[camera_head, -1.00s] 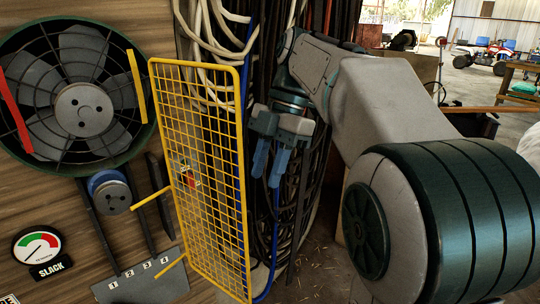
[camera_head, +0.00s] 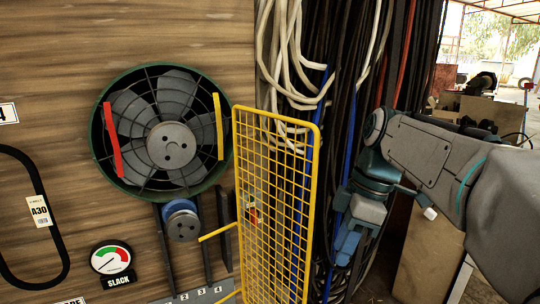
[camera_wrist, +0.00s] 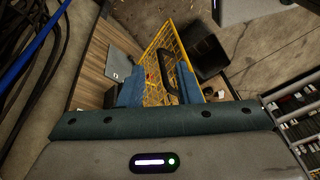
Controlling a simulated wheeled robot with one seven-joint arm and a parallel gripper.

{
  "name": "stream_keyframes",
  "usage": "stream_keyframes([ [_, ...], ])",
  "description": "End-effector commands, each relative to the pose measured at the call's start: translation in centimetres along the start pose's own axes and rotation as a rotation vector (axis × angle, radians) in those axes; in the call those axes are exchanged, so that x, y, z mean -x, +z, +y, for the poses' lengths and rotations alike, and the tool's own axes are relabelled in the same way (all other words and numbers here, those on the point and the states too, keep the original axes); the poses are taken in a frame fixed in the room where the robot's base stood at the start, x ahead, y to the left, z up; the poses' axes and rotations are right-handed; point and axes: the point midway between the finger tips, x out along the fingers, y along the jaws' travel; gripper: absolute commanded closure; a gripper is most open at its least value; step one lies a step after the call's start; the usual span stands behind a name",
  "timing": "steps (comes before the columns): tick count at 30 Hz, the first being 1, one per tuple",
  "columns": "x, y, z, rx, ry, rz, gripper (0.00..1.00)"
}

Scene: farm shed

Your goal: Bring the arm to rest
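My gripper (camera_head: 346,254) hangs at the end of my arm at the right of the head view, with its fingers pointing down. It is in front of the hanging cables and hoses, to the right of the yellow mesh guard (camera_head: 268,212). In the wrist view my gripper (camera_wrist: 160,90) has its two blue fingers apart, with nothing held between them. The yellow mesh guard also shows beyond the fingers in the wrist view (camera_wrist: 158,62), apart from them.
A wooden panel (camera_head: 60,80) carries a fan (camera_head: 170,145), a pulley (camera_head: 182,224), a slack gauge (camera_head: 110,260) and a black belt (camera_head: 48,262). Hanging cables (camera_head: 335,85) are close behind my arm. A black bin (camera_wrist: 207,57) stands on the floor.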

Motion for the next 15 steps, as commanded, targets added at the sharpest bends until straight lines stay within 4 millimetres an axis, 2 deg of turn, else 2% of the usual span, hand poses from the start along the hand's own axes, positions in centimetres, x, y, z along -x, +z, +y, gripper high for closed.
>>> stream_keyframes([
  [3,-1.6,0.9,-1.3,-0.237,0.057,-0.021,0.69],
  [15,-8.0,3.9,-5.2,-0.986,0.306,-0.006,0.69],
])
